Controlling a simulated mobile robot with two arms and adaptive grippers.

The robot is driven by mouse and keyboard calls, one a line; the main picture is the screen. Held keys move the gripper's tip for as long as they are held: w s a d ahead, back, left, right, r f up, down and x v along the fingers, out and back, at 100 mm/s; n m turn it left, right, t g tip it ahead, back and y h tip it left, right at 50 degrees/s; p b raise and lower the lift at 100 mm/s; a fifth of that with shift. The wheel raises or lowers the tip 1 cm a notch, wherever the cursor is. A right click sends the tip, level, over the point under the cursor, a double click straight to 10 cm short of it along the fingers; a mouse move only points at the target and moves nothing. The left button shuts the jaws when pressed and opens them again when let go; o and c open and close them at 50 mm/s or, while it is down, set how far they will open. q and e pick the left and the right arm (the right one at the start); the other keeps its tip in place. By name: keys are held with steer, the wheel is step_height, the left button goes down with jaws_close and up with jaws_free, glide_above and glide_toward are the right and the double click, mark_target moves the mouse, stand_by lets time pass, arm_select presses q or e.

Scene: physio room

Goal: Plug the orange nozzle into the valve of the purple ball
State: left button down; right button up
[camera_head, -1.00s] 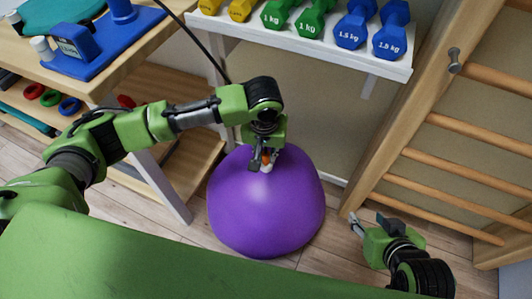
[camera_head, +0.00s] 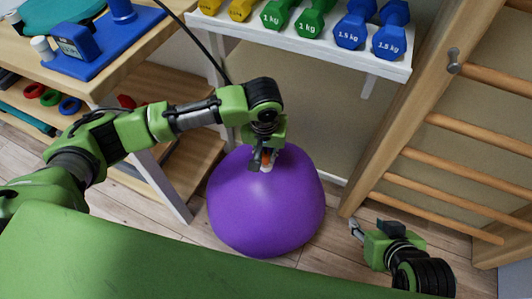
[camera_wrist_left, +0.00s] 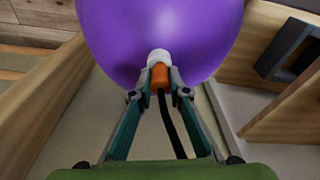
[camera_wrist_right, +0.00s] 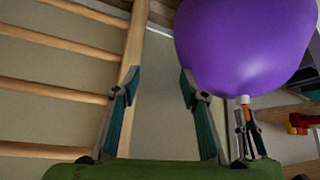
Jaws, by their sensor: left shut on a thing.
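The large purple ball (camera_head: 266,210) rests on the floor; it also shows in the left wrist view (camera_wrist_left: 160,25) and the right wrist view (camera_wrist_right: 245,45). Its white valve (camera_wrist_left: 158,57) points toward my left gripper. My left gripper (camera_wrist_left: 159,92) is shut on the orange nozzle (camera_wrist_left: 160,75), whose tip meets the valve in line with it. I cannot tell how deep the nozzle sits. In the right wrist view the nozzle (camera_wrist_right: 239,116) is directly below the valve (camera_wrist_right: 244,99). My right gripper (camera_head: 364,226) is open and empty, right of the ball.
A black hose (camera_wrist_left: 172,125) runs from the nozzle. A white rack (camera_head: 300,38) with dumbbells stands behind the ball. A wooden table with shelves (camera_head: 165,120) is at the left, wooden wall bars (camera_head: 440,165) at the right. A green surface (camera_head: 150,260) fills the front.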

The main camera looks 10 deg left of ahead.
steer(key=shift+s+d+f+g, duration=0.15)
steer(key=shift+s+f+g, duration=0.15)
steer(key=shift+s, duration=0.2)
stand_by(0.3)
arm_select(q)
steer(key=c, duration=1.8)
jaws_free()
steer(key=shift+f, duration=0.1)
steer(key=shift+c, duration=0.2)
arm_select(e)
steer(key=shift+s, duration=0.1)
steer(key=shift+s, duration=0.1)
